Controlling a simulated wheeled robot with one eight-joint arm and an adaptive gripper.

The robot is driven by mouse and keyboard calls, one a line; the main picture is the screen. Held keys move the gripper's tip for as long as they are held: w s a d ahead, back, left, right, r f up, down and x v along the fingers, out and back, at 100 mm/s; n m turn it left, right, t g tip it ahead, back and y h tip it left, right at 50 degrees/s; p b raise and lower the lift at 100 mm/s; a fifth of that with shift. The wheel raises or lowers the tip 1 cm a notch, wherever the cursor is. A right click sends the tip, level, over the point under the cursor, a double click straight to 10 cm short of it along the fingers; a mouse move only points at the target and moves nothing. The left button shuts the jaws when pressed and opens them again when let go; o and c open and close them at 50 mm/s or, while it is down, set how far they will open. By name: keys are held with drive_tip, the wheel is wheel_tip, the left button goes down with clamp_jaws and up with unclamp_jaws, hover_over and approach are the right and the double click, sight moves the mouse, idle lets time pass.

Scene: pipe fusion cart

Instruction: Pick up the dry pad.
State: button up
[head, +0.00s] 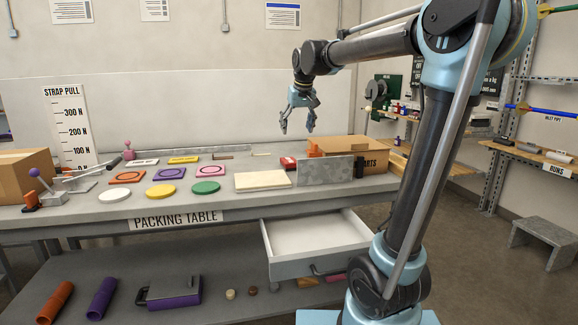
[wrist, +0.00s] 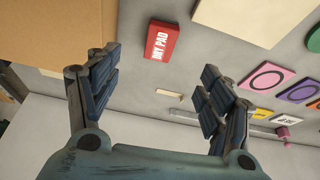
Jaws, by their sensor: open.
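The dry pad (wrist: 162,41) is a small red block with white lettering, lying on the grey packing table. In the head view it is the small red block (head: 288,163) left of the cardboard box. My gripper (head: 298,127) hangs above the back part of the table, fingers pointing down, open and empty. In the wrist view my gripper (wrist: 158,78) has its fingers spread wide, with the pad showing beyond the gap between the fingertips. The pad is apart from both fingers.
The cardboard box (head: 362,147) stands right of the pad, behind a grey upright plate (head: 325,171). A cream board (head: 262,180) lies in front of the pad. Coloured discs and square plates lie to the left. An open drawer (head: 315,235) juts from the table front.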

hover_over(290, 160)
drive_tip(key=s, duration=0.3)
drive_tip(key=f, duration=1.1)
drive_tip(key=shift+d, duration=0.3)
drive_tip(key=x, duration=0.4)
drive_tip(key=shift+w+r, duration=0.1)
drive_tip(key=shift+w, duration=0.3)
drive_tip(key=shift+w+a+f, duration=0.15)
drive_tip(key=shift+w+f, duration=0.05)
drive_tip(key=shift+f, duration=0.35)
drive_tip(key=shift+c, duration=0.5)
drive_tip(key=c, duration=1)
